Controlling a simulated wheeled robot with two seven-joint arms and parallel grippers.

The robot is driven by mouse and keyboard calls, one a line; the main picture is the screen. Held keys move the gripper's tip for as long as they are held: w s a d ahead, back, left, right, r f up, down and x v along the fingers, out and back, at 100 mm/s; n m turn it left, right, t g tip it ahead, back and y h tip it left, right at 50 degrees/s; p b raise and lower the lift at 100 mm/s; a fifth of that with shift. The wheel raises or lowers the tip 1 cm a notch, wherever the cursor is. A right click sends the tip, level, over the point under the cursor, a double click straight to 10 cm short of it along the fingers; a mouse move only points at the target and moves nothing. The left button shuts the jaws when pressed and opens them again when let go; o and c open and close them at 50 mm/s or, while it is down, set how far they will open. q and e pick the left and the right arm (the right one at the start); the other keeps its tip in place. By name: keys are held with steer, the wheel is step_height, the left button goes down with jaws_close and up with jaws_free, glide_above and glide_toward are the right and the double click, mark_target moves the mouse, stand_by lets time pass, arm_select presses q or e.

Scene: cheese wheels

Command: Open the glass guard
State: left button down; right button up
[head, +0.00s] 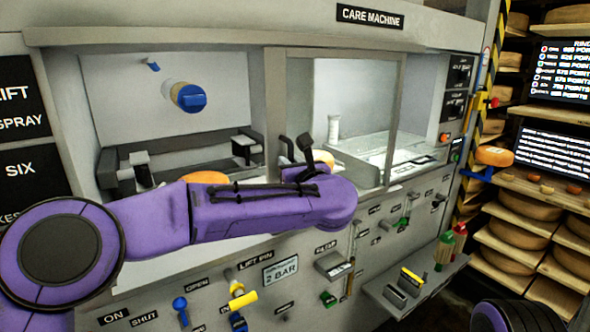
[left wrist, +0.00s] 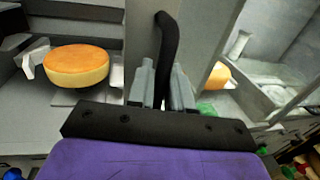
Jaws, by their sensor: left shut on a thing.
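The glass guard (head: 362,95) is a framed clear pane in front of the right bay of the machine. Its black curved handle (left wrist: 166,50) rises at the frame's left upright. My left gripper (head: 306,166) is at this handle; in the left wrist view its two grey fingers (left wrist: 163,88) are closed around the handle's lower part. My purple left arm crosses in front of the left bay and hides its lower edge. I see no pane across the left bay. My right gripper is not in view.
An orange cheese wheel (left wrist: 76,66) lies in the left bay; another orange piece (left wrist: 217,75) shows behind the frame upright. A white cylinder (head: 333,129) stands behind the pane. Knobs and levers, including a yellow lever (head: 242,300), stick out below. Cheese shelves (head: 525,205) stand right.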

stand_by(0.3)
arm_select(q)
steer(key=c, duration=1.2)
jaws_free()
steer(key=shift+w+d, duration=0.1)
steer(key=shift+s+d, duration=0.15)
steer(key=shift+s, duration=0.2)
steer(key=b+v, duration=0.3)
steer(key=v, duration=0.6)
steer(key=shift+s+d, duration=0.15)
steer(key=shift+s, duration=0.25)
